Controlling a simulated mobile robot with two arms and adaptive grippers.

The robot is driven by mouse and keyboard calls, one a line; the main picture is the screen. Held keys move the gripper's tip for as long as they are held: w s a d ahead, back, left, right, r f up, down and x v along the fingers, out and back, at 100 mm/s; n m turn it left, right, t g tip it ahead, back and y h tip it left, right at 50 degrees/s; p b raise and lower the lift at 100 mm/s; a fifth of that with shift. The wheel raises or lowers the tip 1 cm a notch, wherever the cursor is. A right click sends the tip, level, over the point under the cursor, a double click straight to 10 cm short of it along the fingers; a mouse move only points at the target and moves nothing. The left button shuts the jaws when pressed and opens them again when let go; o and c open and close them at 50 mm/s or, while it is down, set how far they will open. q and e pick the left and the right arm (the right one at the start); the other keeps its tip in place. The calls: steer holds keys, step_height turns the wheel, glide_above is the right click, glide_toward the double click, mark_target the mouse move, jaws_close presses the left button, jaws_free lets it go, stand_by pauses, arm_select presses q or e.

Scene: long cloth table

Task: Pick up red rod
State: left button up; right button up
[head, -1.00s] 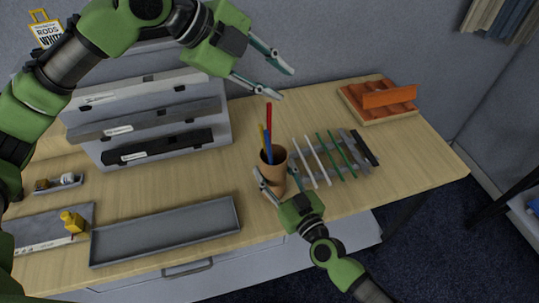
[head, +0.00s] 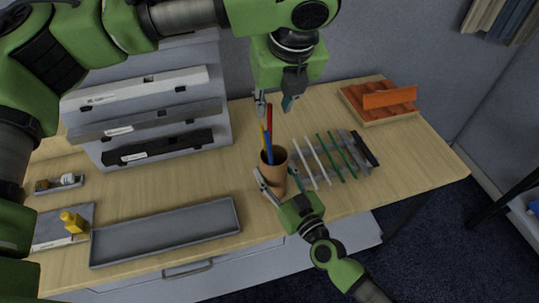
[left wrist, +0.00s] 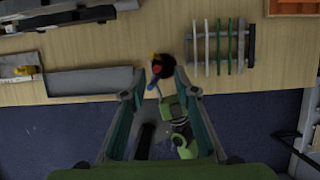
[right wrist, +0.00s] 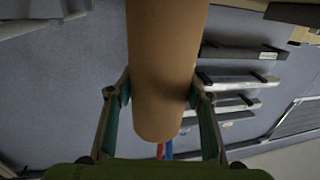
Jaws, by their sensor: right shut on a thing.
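The red rod (head: 269,120) stands in a brown cup (head: 273,162) with a blue rod (head: 267,142) and a yellow rod (head: 262,138). My left gripper (head: 275,103) is open and points down, its fingertips near the red rod's top in the head view. In the left wrist view the red rod's end (left wrist: 157,69) shows between the open fingers. My right gripper (head: 279,182) is shut on the cup, which also fills the middle of the right wrist view (right wrist: 165,60). The rods' lower parts are hidden inside the cup.
A rack (head: 345,160) with white and green rods stands right of the cup. A grey tray (head: 165,232) lies to the left. A tiered stand (head: 150,120) is at the back left. An orange-topped holder (head: 385,100) sits at the back right.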

mark_target(270, 117)
arm_select(q)
steer(key=shift+s+x, duration=0.2)
steer(key=shift+x, duration=2.9)
steer(key=shift+a, duration=0.15)
jaws_close()
